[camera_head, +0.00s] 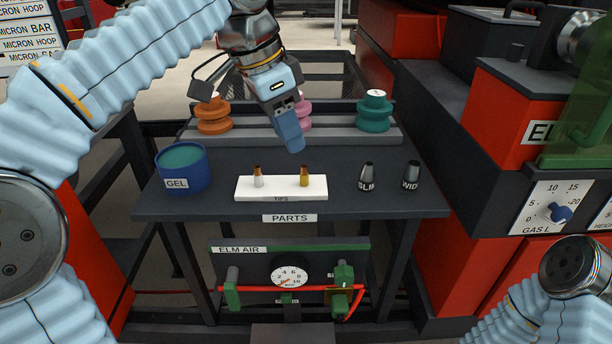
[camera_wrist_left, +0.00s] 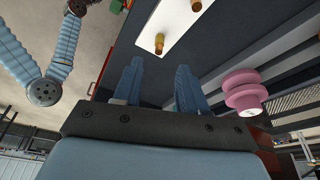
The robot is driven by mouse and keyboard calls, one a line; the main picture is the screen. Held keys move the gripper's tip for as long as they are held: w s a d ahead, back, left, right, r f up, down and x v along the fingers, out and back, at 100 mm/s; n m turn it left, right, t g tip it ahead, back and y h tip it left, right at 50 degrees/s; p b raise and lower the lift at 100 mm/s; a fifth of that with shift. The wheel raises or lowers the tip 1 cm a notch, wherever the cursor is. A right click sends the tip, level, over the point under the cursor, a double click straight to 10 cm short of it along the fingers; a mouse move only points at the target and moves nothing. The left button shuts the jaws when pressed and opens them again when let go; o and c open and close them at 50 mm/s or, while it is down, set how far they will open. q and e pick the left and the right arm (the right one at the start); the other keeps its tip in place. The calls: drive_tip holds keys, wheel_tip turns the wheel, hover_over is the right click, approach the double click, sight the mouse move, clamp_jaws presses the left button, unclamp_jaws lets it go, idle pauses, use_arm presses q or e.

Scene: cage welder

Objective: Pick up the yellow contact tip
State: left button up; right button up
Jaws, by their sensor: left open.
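In the left wrist view the left gripper (camera_wrist_left: 157,70) is open and empty. The yellow tip (camera_wrist_left: 159,43) shows just beyond its fingertips there, apart from them. My right gripper is out of view; only part of that arm shows.
Behind are orange (camera_head: 213,115), pink (camera_head: 304,110) and teal (camera_head: 375,110) spools on a grey rack.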

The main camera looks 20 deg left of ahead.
sight(303, 166)
use_arm(q)
drive_tip(key=b+x, duration=0.1)
drive_tip(key=x, duration=0.8)
drive_tip(key=shift+w+d, duration=0.1)
drive_tip(key=shift+d, duration=0.05)
drive_tip(key=shift+r, duration=0.1)
drive_tip(key=shift+c, duration=0.3)
clamp_jaws()
